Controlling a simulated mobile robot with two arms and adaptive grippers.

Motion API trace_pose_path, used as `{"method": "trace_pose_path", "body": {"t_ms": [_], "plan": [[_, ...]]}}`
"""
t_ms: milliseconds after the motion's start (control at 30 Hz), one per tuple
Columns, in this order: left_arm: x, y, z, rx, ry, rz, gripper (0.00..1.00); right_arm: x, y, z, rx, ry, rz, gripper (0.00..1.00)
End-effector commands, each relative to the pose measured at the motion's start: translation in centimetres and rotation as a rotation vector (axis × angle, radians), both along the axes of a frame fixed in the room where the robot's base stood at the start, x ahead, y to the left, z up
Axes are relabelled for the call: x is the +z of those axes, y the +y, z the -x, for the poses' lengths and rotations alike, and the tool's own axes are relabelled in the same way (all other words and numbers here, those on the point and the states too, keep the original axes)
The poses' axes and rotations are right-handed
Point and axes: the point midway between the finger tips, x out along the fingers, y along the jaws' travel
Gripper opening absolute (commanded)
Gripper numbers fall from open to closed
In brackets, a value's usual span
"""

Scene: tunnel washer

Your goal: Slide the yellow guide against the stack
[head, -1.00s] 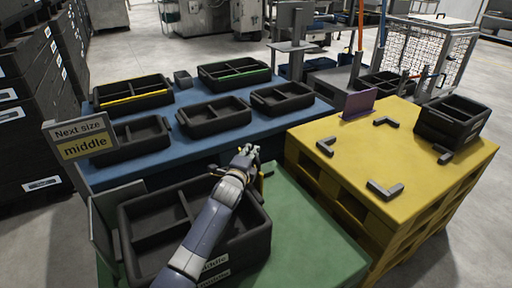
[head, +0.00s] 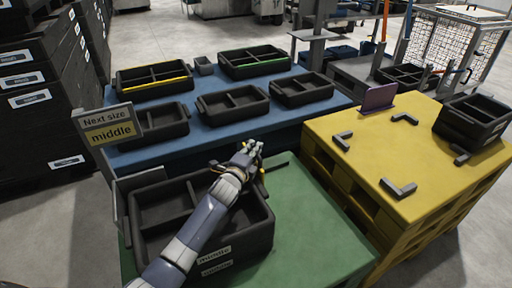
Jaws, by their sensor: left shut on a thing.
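A stack of black crates (head: 262,228) with "middle" labels stands on the green table (head: 310,215). The top crate is open and divided inside. My left arm reaches across it from the front. My left gripper (head: 257,156) is shut at the stack's far right corner. A small part of the yellow guide (head: 262,186) shows under the fingers, close to the stack's right side. The hand hides the rest, and I cannot tell whether the guide touches the stack. My right gripper is out of view.
A blue table (head: 215,140) behind holds several black bins. A sign (head: 108,130) reads "Next size middle". The green table right of the stack is clear.

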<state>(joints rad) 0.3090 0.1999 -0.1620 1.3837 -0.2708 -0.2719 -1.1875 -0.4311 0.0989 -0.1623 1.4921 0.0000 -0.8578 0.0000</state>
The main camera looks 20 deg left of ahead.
Motion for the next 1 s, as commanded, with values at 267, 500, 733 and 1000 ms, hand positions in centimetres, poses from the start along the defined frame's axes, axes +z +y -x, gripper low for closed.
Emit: {"method": "trace_pose_path", "body": {"t_ms": [267,500,733,1000], "plan": [[-0.3,0.4,0.1,0.006,0.006,-0.002,0.0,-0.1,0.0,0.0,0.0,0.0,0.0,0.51],[-0.2,0.2,0.1,0.003,0.005,-0.001,0.21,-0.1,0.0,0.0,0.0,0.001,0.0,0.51],[-0.1,0.1,0.3,0.002,0.003,-0.001,0.21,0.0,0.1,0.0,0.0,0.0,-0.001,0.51],[0.2,0.2,3.3,0.002,0.004,-0.003,0.21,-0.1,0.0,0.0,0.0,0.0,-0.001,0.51]]}}
